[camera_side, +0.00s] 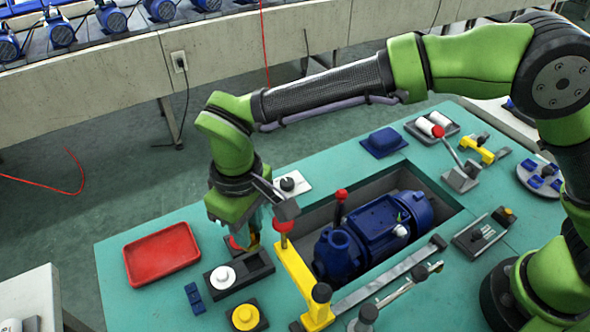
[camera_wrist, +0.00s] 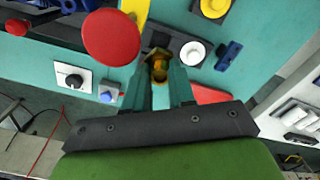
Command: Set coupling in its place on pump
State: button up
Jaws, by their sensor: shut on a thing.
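The blue pump (camera_side: 375,235) lies in a recess in the green table in the side view, its round flanged end toward the front left. My gripper (camera_side: 250,240) is left of the pump, pointing down above the dark fixture block. Its fingers are shut on the brass-coloured coupling, which shows at the fingertips in the wrist view (camera_wrist: 157,66). The coupling appears to be at or just above the block; the side view does not show whether they touch. The coupling is mostly hidden by the fingers in the side view.
A yellow clamp (camera_side: 297,278) with a red knob stands between my gripper and the pump. The dark block (camera_side: 258,266) carries a white round part (camera_side: 223,278).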

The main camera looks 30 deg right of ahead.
notch_tip(320, 180, up, 12)
jog(key=f, duration=0.1)
jog(key=s+d+m, duration=0.2)
jog(key=d+m, duration=0.1)
jog(key=d, duration=0.5)
jog(key=s+d+m, duration=0.3)
jog(key=d, duration=0.5)
jog(key=shift+w+f, duration=0.15)
jog(key=shift+f, duration=3.65)
jog(key=shift+w+f, duration=0.1)
jog(key=shift+f, duration=3.65)
jog(key=shift+f, duration=0.25)
jog(key=o, duration=1)
